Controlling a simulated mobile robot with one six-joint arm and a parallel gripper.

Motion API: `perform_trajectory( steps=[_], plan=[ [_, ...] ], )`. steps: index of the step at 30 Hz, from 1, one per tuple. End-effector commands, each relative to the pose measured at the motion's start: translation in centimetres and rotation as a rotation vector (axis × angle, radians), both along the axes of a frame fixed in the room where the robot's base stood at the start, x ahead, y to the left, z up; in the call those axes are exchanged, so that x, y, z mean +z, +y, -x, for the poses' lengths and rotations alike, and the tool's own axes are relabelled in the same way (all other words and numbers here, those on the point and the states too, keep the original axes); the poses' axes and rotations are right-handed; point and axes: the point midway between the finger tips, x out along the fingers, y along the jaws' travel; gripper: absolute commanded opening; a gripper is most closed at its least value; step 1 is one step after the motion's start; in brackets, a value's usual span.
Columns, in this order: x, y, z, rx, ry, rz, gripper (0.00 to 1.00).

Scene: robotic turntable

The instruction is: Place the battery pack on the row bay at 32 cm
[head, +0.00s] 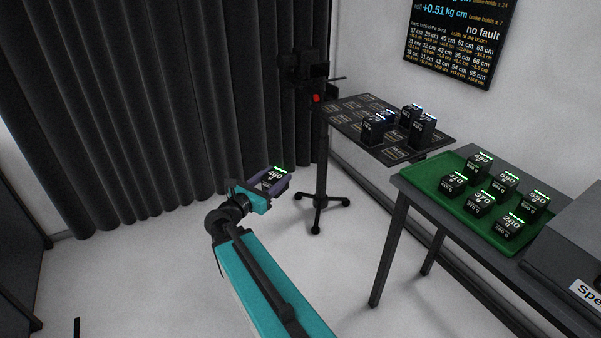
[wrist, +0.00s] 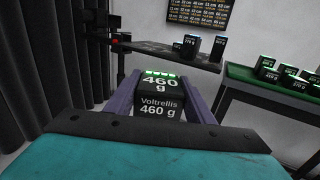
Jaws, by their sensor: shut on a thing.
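My gripper (head: 270,186) is shut on a black battery pack (head: 276,176) marked 460 g. In the wrist view the pack (wrist: 158,98) sits upright between the purple fingers, with lit green bars on its top and the words "Voltrellis 460 g" on its face. It is held in the air, in front of and left of the turntable board. The dark board (head: 345,115) is on a stand and carries marked bays. Several packs stand toward its right and front side, such as one pack (head: 373,131). The bay labels are too small to read.
A tripod stand (head: 320,190) holds the board. A table with a green mat (head: 425,195) at the right carries several more packs, and a grey box (head: 580,240) stands beside it. A wall screen (head: 460,40) reads "+0.51 kg cm" and "no fault". Dark curtains (head: 150,100) hang at the left.

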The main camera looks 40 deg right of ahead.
Motion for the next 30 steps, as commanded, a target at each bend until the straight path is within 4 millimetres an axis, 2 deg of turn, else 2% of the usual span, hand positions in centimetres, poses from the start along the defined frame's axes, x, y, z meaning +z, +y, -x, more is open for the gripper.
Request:
perform_trajectory(
  steps=[1,6,15,30],
  plan=[
    [0.0,1.5,-0.7,0.020,0.000,0.002,0.11],
    [-0.3,6.0,-2.5,0.081,0.000,0.002,0.11],
    [-0.8,14.0,-4.9,0.187,-0.001,0.003,0.11],
    [-1.6,27.6,-6.5,0.362,0.000,0.006,0.11]
  ],
)
